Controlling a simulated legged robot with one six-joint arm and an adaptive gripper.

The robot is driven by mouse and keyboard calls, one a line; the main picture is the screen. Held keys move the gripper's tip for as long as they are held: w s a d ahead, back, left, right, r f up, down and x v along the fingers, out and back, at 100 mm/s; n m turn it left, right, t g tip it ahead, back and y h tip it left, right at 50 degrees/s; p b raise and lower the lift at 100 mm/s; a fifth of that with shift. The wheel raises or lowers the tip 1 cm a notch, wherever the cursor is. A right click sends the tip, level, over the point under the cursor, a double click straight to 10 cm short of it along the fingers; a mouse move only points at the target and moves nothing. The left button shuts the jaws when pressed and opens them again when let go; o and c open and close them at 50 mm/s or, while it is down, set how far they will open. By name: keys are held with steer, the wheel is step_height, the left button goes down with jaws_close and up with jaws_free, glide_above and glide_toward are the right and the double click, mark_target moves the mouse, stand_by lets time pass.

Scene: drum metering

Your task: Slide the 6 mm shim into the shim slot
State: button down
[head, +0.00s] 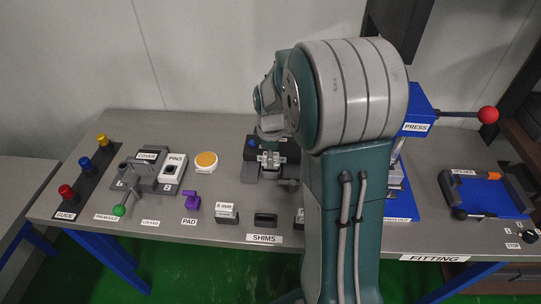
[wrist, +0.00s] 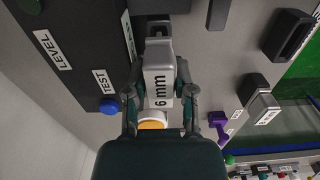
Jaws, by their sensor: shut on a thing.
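The 6 mm shim (wrist: 160,86) is a pale grey block with a "6 mm" label, held between the two fingers of my gripper (wrist: 161,95) in the wrist view.
A shim labelled 8 mm (head: 227,212) stands at the front, beside an empty dark holder (head: 265,219). Another holder is partly hidden by my arm. A blue button (wrist: 109,106) is close to my gripper. An orange disc (head: 206,161), purple pad (head: 191,201) and blue press (head: 417,113) stand around.

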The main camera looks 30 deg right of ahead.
steer(key=shift+f, duration=1.1)
steer(key=shift+c, duration=1.9)
jaws_free()
steer(key=shift+r, duration=0.1)
steer(key=shift+w+r, duration=0.1)
steer(key=shift+r, duration=3.75)
